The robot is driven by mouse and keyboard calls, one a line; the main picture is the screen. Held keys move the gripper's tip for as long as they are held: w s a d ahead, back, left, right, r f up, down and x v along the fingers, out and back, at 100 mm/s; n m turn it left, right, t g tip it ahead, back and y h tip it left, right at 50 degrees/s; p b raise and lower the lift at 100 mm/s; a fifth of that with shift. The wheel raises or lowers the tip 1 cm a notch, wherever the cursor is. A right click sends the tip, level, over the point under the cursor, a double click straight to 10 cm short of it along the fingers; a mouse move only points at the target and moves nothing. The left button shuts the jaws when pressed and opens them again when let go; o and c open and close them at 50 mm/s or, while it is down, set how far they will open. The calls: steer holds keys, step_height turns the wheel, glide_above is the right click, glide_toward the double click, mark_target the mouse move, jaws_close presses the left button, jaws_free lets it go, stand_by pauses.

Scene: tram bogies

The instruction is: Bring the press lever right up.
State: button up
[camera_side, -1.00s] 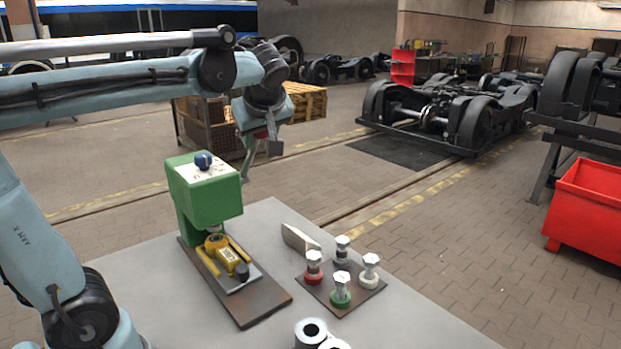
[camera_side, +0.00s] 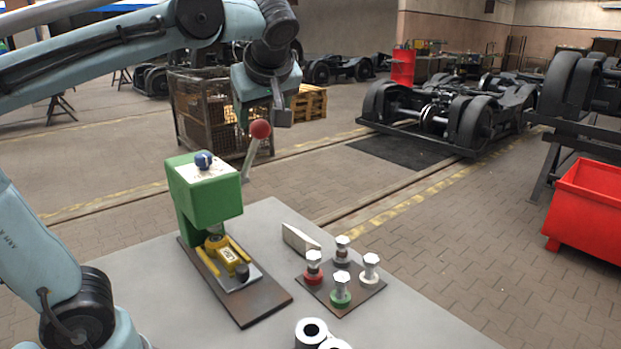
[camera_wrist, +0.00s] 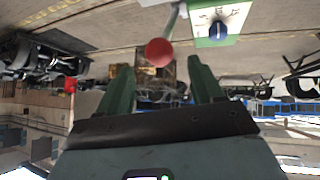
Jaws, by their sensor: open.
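The press (camera_side: 205,195) is a green block on a brown base plate on the grey table. Its lever (camera_side: 253,158) is a light grey rod at the right side of the press. It points up, leaning slightly right, and ends in a red ball knob (camera_side: 260,129). My gripper (camera_side: 264,112) is open and just above the knob, with nothing held. In the wrist view the knob (camera_wrist: 158,52) lies just beyond and between the two green fingertips (camera_wrist: 160,68). I cannot tell there whether any finger touches it.
A blue knob (camera_side: 204,160) sits on top of the press and a yellow fixture (camera_side: 222,257) below its head. A plate (camera_side: 368,291) with several bolts, a grey wedge (camera_side: 299,239) and white rings (camera_side: 311,331) stand to the right.

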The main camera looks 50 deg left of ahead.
steer(key=v, duration=0.3)
steer(key=shift+s+d+r, duration=0.1)
steer(key=shift+d+r, duration=0.1)
steer(key=s+d+f+m+t+h, duration=0.1)
steer(key=d+f+m+h, duration=0.3)
steer(key=f+m, duration=0.4)
steer(key=s+d+f+m+t+h, duration=0.2)
steer(key=d+f+m+h, duration=0.2)
steer(key=f+m, duration=0.4)
step_height(320, 180, down, 7)
steer(key=shift+s+f+t, duration=0.2)
steer(key=shift+s+t, duration=0.15)
steer(key=shift+t, duration=0.05)
steer(key=shift+c, duration=0.4)
